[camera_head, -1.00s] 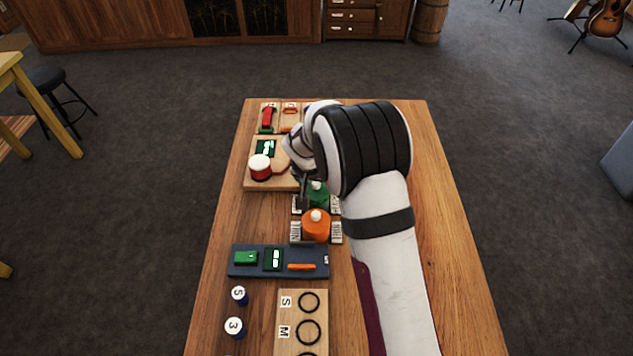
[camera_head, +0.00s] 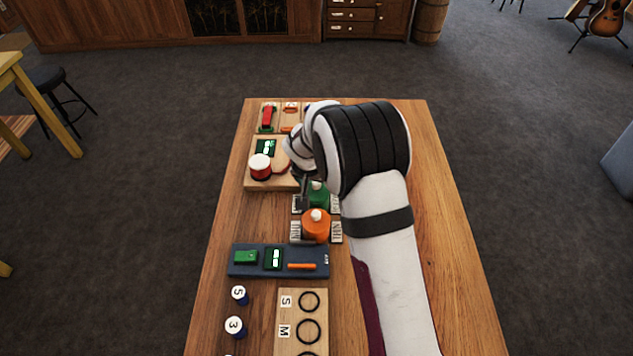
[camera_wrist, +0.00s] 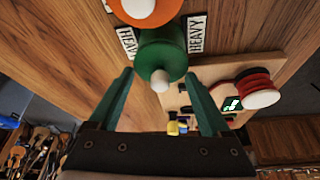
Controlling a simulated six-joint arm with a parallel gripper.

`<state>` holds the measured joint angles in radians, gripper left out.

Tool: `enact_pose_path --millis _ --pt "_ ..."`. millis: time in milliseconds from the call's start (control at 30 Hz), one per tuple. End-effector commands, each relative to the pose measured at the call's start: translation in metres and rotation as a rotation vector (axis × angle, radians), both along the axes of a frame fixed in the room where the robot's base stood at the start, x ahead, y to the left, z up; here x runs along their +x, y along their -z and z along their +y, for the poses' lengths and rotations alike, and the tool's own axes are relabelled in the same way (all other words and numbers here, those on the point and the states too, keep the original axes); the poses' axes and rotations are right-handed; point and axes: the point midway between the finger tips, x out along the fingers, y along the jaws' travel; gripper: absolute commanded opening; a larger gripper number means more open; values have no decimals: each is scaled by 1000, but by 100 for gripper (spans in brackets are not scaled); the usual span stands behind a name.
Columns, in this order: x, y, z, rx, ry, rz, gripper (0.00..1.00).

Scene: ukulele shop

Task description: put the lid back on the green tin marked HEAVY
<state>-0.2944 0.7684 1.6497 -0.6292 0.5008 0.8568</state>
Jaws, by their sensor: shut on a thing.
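The green tin (camera_wrist: 163,33) is behind the lid in the wrist view, between two HEAVY labels (camera_wrist: 196,33). The lid lines up roughly with the tin; I cannot tell whether it is seated or just above. In the head view the green lid (camera_head: 319,188) shows beside my gripper (camera_head: 303,197), partly hidden by my arm.
An orange tin (camera_head: 316,229) with a white knob stands close in front of the green one, between labels. A wooden board (camera_head: 284,181) with a red and white drum-like button (camera_head: 260,167) is behind left. A dark tray (camera_head: 240,271) lies nearer. The table's right side is bare.

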Motion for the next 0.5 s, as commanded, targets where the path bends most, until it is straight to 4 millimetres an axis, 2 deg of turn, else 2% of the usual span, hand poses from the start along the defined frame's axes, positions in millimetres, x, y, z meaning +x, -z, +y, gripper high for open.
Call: enact_pose_path --millis 367,400,500 --pt "0 1 0 0 0 0 30" --pt "0 1 0 0 0 0 85" --pt "0 1 0 0 0 0 100"
